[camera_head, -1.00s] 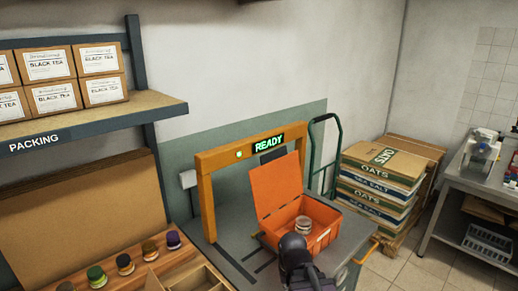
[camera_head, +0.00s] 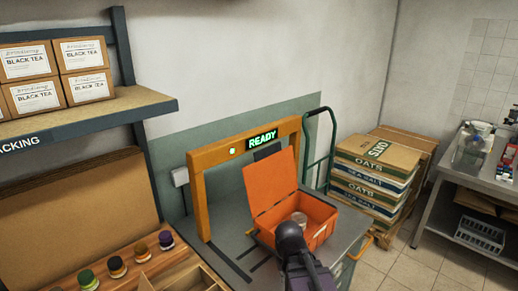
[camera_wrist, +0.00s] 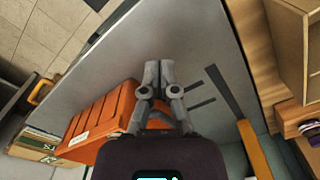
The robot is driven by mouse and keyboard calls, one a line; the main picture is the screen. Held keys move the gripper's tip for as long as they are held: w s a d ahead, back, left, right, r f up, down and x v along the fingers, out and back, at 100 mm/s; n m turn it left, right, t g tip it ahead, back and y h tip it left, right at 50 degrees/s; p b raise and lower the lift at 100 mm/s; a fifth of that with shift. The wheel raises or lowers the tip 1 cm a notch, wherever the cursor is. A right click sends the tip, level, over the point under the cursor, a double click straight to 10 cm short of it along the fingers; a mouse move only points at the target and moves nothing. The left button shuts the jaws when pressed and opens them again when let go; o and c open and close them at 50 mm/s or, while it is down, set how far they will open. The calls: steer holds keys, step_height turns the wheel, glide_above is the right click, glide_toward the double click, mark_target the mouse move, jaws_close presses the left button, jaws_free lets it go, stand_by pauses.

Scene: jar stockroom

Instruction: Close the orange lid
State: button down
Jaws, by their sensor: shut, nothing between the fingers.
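The orange lid (camera_head: 275,184) stands open, tilted up from the back left side of the orange box (camera_head: 323,229) in the head view. A jar with a pale top (camera_head: 299,217) sits inside the box, partly covered by my arm. My arm's dark end is in front of the box, and my fingers are hidden there. In the wrist view my gripper (camera_wrist: 158,72) is shut and empty, its fingertips over the bare grey bench top. The orange box (camera_wrist: 90,118) shows beside it at the left, partly behind my gripper's body.
An orange frame with a READY sign (camera_head: 262,140) stands on the grey bench (camera_head: 232,252) behind the box. A green hand truck (camera_head: 331,150) and stacked sacks (camera_head: 375,175) are at the right. Several small jars stand on the wooden surface at the lower left.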

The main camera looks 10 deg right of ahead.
steer(key=w+r+n+p, duration=0.2)
steer(key=w+r+p, duration=0.9)
steer(key=w, duration=0.3)
steer(key=w+r+n+p, duration=0.2)
steer(key=w+r+p, duration=0.9)
steer(key=w, duration=0.3)
steer(key=w+r+n+p, duration=0.3)
steer(key=w+r+p, duration=0.8)
steer(key=w, duration=0.3)
steer(key=shift+w+a+r+t+y, duration=0.2)
steer(key=shift+w+r+t+y, duration=0.1)
steer(key=shift+r+t, duration=0.1)
steer(key=shift+s+f, duration=0.1)
steer(key=shift+f, duration=0.2)
step_height(320, 180, down, 10)
steer(key=b, duration=1)
steer(key=shift+w+a+r, duration=0.25)
steer(key=shift+w+a, duration=0.05)
steer(key=shift+w, duration=0.1)
